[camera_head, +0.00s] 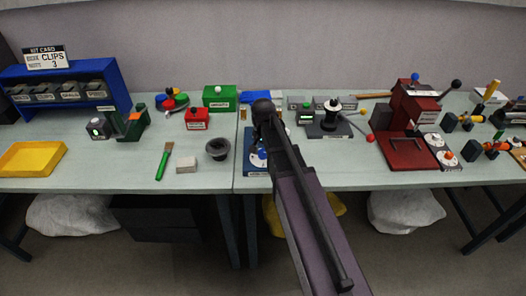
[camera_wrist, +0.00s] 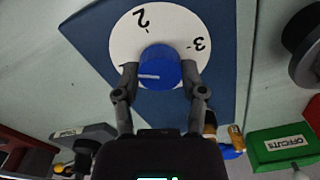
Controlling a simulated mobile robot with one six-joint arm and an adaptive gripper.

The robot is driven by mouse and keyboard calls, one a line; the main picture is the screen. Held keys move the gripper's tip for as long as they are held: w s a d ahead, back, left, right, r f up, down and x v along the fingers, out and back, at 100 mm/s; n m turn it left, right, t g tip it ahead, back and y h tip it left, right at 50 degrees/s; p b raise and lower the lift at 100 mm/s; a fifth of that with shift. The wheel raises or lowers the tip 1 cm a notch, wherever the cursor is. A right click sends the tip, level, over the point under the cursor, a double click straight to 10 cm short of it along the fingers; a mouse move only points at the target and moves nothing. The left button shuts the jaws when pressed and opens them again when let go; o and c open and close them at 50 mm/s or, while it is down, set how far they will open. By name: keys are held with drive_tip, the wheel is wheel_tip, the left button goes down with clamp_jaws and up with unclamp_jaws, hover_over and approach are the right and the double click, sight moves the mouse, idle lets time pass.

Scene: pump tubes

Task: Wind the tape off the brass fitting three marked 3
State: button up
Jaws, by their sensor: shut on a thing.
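In the wrist view my gripper (camera_wrist: 160,75) is shut on a round blue knob (camera_wrist: 160,62), one finger on each side. The knob sits on a white dial (camera_wrist: 180,25) marked 2 and 3, on a dark blue plate (camera_wrist: 92,32). A white line on the knob points left in the wrist view, to neither visible number. The knob (camera_head: 263,153) also shows in the head view, beside my arm, which hides part of the dial. Orange and black fittings (camera_head: 467,119) stand at the far right of the head view. I cannot make out a mark 3 or tape on them.
A dark red press (camera_head: 408,150) stands right of my arm, with two small dials (camera_head: 433,141) beside it. A black mortar (camera_head: 218,148) stands to the left. A green box (camera_wrist: 283,146) lies near my gripper. The left table's front is partly clear.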

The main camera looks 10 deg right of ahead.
drive_tip(key=n, duration=1.1)
drive_tip(key=shift+n, duration=0.4)
drive_tip(key=n, duration=1.1)
drive_tip(key=shift+n, duration=0.4)
drive_tip(key=o, duration=1.2)
drive_tip(key=shift+a, duration=0.1)
drive_tip(key=shift+c, duration=0.2)
drive_tip(key=shift+m, duration=0.4)
